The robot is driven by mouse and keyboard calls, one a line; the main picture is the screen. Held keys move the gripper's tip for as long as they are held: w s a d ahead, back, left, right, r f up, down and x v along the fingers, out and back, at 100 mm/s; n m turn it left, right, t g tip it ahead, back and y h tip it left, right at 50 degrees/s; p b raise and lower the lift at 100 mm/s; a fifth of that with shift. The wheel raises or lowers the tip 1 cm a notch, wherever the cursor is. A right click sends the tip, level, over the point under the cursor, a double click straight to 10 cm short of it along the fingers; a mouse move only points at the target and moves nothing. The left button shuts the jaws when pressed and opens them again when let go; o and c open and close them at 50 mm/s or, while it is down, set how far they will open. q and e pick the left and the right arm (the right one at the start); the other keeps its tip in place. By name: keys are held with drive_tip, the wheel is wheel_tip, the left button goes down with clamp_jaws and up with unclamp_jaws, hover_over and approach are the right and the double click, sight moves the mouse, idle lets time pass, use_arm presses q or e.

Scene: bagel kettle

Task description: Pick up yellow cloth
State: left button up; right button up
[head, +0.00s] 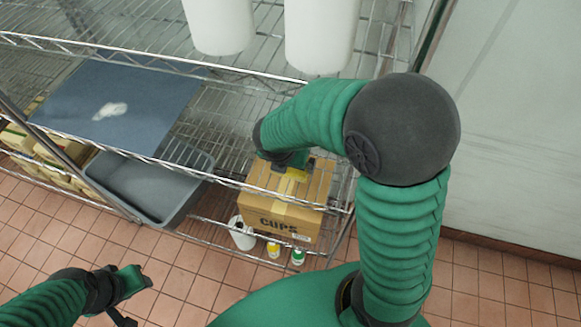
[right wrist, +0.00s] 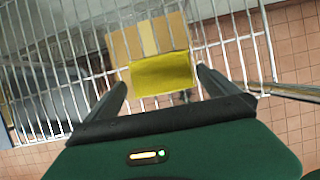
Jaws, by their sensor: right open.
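The yellow cloth (right wrist: 160,75) lies flat, apparently on a wire shelf above the cardboard box, in the right wrist view. My right gripper (right wrist: 162,80) is open, with one finger on each side of the cloth's near part; I cannot tell whether they touch it. In the head view only a small piece of the cloth (head: 297,174) shows beside my right gripper (head: 285,160), and my arm hides the rest. My left gripper (head: 137,297) is low at the left over the floor, its fingers apart and empty.
The cardboard box (head: 283,212) marked CUPS stands on the lower shelf. A grey bin (head: 150,185) and a blue-grey mat (head: 120,105) are to the left. White containers (head: 320,35) stand above. The wire shelf's front rail (head: 160,160) runs across.

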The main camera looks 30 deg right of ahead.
drive_tip(key=shift+x, duration=0.9)
drive_tip(key=shift+f, duration=0.25)
drive_tip(key=shift+w+d, duration=0.15)
drive_tip(key=shift+d, duration=0.05)
drive_tip(key=c, duration=0.7)
drive_tip(key=shift+a, duration=0.1)
drive_tip(key=c, duration=0.4)
drive_tip(key=shift+r, duration=0.5)
wheel_tip(320, 180, up, 3)
drive_tip(key=shift+f+p, duration=0.1)
drive_tip(key=shift+p, duration=0.25)
drive_tip(key=s+a+b, duration=0.1)
drive_tip(key=s+a, duration=0.1)
drive_tip(key=s, duration=0.2)
drive_tip(key=s+a+b, duration=0.1)
drive_tip(key=s+a, duration=0.2)
drive_tip(key=s, duration=0.2)
drive_tip(key=s+a+r+b, duration=0.1)
drive_tip(key=s+a+b, duration=0.1)
drive_tip(key=s+a, duration=0.1)
drive_tip(key=shift+s+a+r, duration=0.1)
drive_tip(key=shift+s+r, duration=0.05)
drive_tip(key=shift+s, duration=0.75)
